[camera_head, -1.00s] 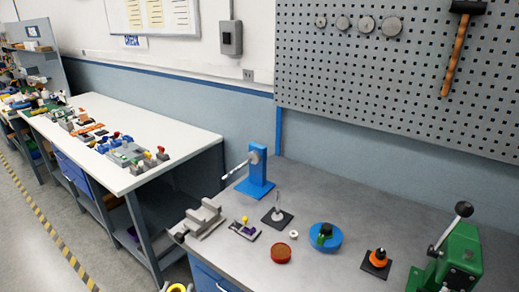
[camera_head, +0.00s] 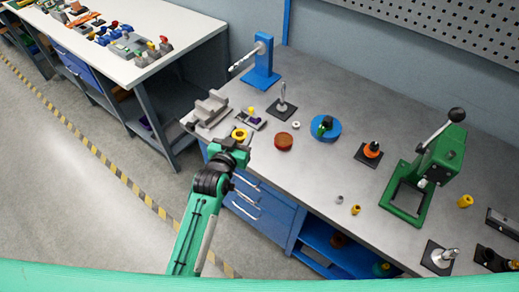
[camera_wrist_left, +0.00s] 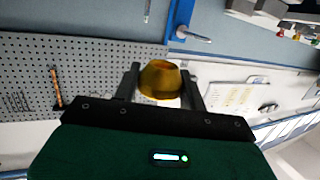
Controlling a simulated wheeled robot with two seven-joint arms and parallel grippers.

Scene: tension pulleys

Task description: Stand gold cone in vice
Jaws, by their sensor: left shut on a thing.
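The gold cone (camera_head: 240,134) is in my left gripper (camera_head: 236,139), just off the bench's left front corner. The left wrist view shows the cone (camera_wrist_left: 160,82) between the two dark fingers (camera_wrist_left: 160,72), which are shut on it. Its round end with an opening faces up in the head view. The grey vice (camera_head: 208,108) sits at the left end of the bench, its jaws apart with a gap between them. The gripper and cone are in front of the vice and to its right, apart from it. My right gripper is out of view.
Near the vice are a small plate with purple and yellow parts (camera_head: 250,119), a black base with an upright pin (camera_head: 282,108), a red round dish (camera_head: 284,141) and a blue drill-like stand (camera_head: 262,70). A green press (camera_head: 430,170) stands further right.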

